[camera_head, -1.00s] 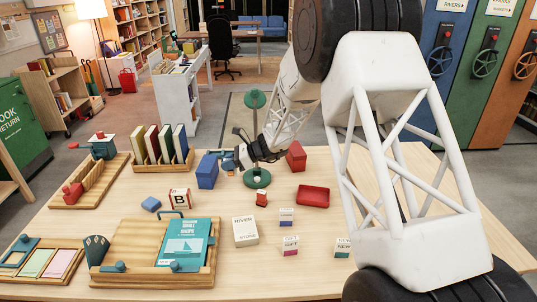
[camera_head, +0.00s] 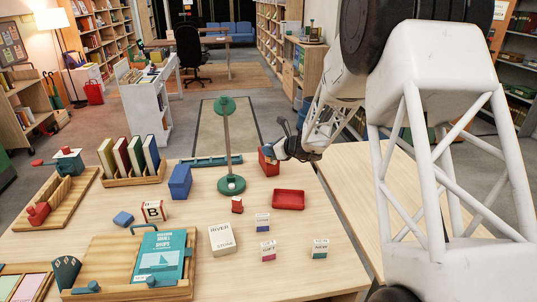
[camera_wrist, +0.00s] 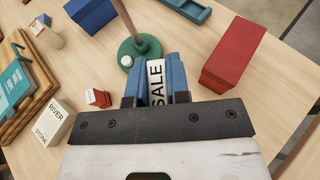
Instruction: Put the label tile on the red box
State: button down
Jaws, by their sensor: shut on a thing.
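A white label tile (camera_wrist: 156,84) reading SALE is between the blue fingertips of my gripper (camera_wrist: 157,80) in the wrist view. The gripper is shut on it. The red box (camera_wrist: 236,52) lies to the right of the tile in that view, apart from it. In the head view the red box (camera_head: 268,163) stands on the table at the back right. My gripper (camera_head: 276,150) is beside its upper right part and covers some of it.
A green-based pole (camera_head: 227,150) stands left of the red box. A red tray (camera_head: 288,199) and small red cube (camera_head: 237,205) lie in front. A blue block (camera_head: 180,181) stands farther left. Several small printed blocks and a white RIVER STONE box (camera_head: 222,239) are nearer.

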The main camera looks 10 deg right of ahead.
jog(key=shift+d+r+m+h, duration=0.1)
jog(key=shift+d+m+h, duration=0.2)
jog(key=shift+d, duration=0.8)
jog(key=shift+w, duration=0.1)
jog(key=w, duration=0.5)
jog(key=w+f, duration=0.1)
jog(key=w, duration=0.9)
jog(key=shift+w+f, duration=0.25)
jog(key=shift+w, duration=0.15)
jog(key=shift+f, duration=0.1)
jog(key=shift+f, duration=1.65)
jog(key=shift+f, duration=0.15)
